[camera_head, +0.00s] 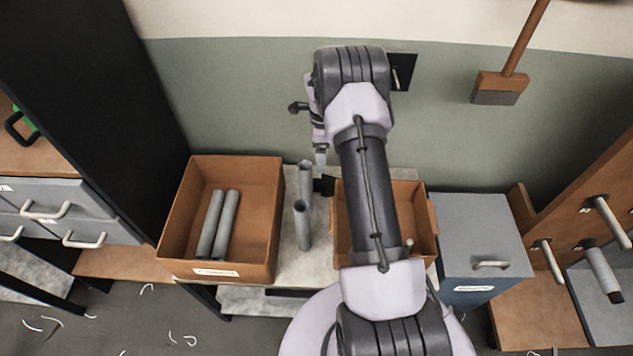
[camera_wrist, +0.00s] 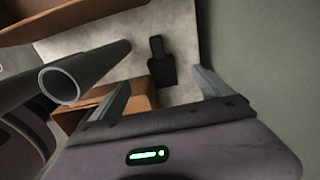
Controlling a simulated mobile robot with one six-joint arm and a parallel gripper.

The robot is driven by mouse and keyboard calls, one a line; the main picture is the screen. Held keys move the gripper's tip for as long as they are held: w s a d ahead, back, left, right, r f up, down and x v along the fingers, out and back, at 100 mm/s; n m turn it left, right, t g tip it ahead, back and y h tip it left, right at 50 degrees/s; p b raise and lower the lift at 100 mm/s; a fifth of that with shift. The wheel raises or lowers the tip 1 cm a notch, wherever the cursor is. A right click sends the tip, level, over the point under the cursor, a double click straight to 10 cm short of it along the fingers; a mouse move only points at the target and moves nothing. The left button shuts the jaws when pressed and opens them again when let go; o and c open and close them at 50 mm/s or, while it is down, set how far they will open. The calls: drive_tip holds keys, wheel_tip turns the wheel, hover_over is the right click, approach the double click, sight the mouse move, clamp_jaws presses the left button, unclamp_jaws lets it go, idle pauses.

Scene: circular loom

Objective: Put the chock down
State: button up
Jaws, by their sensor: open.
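The chock is most likely the small black piece with a narrow handle-like end (camera_wrist: 161,66) on the pale tabletop (camera_wrist: 120,73) in the wrist view. In the head view a dark piece (camera_head: 325,185) shows just below my gripper (camera_head: 321,158), partly hidden by it. In the wrist view my gripper (camera_wrist: 160,80) has its two fingers spread wide apart, with nothing held between them. The black piece shows between and beyond the fingertips and rests on the table. The head view does not show the fingertips clearly.
Two grey tubes (camera_head: 302,227) stand upright close to my gripper's left. A brown box (camera_head: 262,215) holding two grey tubes is farther left. Another brown box (camera_head: 422,215) is partly behind my arm. A grey drawer unit (camera_head: 480,235) stands right. The wall is close behind.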

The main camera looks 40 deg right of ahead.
drive_tip(key=b, duration=0.3)
approach(322, 181)
drive_tip(key=f, duration=0.5)
drive_tip(key=shift+w+a+f, duration=0.1)
drive_tip(key=shift+w+f, duration=0.1)
wheel_tip(322, 181, down, 5)
drive_tip(key=b, duration=0.3)
drive_tip(key=shift+s+f, duration=0.15)
drive_tip(key=shift+r, duration=0.25)
clamp_jaws()
